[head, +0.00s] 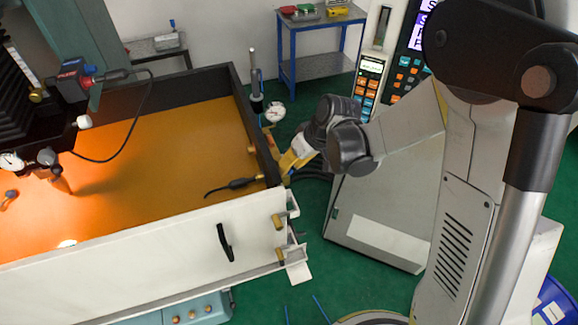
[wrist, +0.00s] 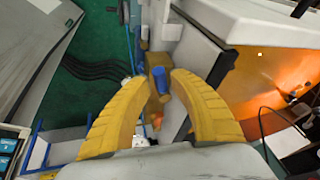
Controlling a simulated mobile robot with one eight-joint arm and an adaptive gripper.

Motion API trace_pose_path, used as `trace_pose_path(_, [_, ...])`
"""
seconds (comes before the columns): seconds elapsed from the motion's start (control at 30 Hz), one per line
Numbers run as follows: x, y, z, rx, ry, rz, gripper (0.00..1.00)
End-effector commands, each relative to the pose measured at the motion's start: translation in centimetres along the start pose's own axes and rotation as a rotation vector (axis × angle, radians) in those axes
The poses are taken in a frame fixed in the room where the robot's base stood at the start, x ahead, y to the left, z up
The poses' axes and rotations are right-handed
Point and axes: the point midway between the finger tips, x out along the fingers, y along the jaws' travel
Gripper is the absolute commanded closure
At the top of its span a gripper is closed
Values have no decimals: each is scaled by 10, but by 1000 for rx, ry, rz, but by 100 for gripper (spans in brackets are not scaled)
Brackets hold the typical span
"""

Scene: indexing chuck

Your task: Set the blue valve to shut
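The blue valve (wrist: 160,80) has a short blue handle on a brass body, mounted at the outer corner of the orange-lit tank (wrist: 229,110). In the wrist view my gripper (wrist: 157,82) has its two yellow fingers spread apart, one on each side of the valve. The blue handle shows in the gap between the fingertips. I cannot tell whether either finger touches it. In the head view my gripper (head: 292,160) is at the tank's right end wall, and I cannot make out the blue handle there.
The tank's white front panel (head: 170,235) carries a black handle (head: 225,243) and brass fittings (head: 278,222) at its right corner. A dial gauge (head: 275,112) stands by the end wall. A control console (head: 385,215) is to the right. Black cables (wrist: 90,69) run across the green floor.

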Motion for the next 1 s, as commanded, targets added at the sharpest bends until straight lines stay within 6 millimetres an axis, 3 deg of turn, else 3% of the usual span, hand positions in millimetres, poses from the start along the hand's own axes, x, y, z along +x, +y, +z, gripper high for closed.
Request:
trace_pose_path(0.17, [12,0,0,0,0,0,74])
trace_pose_path(0.43, [13,0,0,1,0,0,75])
trace_pose_path(0.5, [13,0,0,1,0,0,96])
trace_pose_path(0.53, [13,0,0,1,0,0,100])
trace_pose_path(1.0, [16,-6,1,98,21,41,100])
